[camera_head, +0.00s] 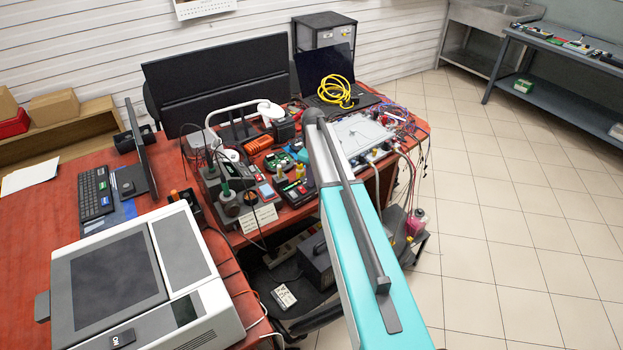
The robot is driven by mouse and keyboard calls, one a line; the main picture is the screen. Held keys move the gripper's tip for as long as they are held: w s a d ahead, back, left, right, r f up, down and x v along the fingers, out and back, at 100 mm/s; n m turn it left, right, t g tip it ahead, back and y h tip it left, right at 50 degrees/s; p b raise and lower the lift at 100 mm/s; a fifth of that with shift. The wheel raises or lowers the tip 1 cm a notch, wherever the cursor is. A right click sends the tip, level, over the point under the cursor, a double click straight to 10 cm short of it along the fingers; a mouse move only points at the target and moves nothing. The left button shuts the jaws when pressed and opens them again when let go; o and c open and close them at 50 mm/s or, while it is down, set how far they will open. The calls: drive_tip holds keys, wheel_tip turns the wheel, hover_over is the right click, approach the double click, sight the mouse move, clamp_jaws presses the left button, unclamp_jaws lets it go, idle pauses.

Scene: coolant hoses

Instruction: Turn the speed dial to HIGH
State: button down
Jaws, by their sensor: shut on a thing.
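I cannot make out the speed dial or any HIGH marking in the head view. A flat pale-grey unit (362,138) with hose fittings along its front sits at the bench's right end. Pale hoses (377,183) hang down from its front edge. A pink bottle (415,222) stands below, beside a dark unit (419,240) partly covered by my arm. My turquoise and white arm runs from the bottom edge up to the bench. My gripper does not show; the arm hides what lies behind it.
The red bench (160,205) is crowded with electronic tools. A large white machine (140,285) stands at front left. A yellow cable coil (338,91) lies on a laptop (325,65). A dark box (316,263) sits under the bench. The tiled floor (500,200) is clear on the right.

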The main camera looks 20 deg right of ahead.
drive_tip(key=m+b, duration=0.1)
drive_tip(key=m, duration=0.3)
drive_tip(key=m+b, duration=0.1)
drive_tip(key=m, duration=0.3)
drive_tip(key=shift+m, duration=0.3)
drive_tip(key=m+b, duration=0.1)
drive_tip(key=m, duration=0.2)
drive_tip(key=shift+m, duration=0.3)
drive_tip(key=shift+s+m+b, duration=0.1)
drive_tip(key=shift+m+b, duration=0.2)
drive_tip(key=shift+m, duration=1.7)
drive_tip(key=c, duration=1.6)
unclamp_jaws()
drive_tip(key=shift+r, duration=0.1)
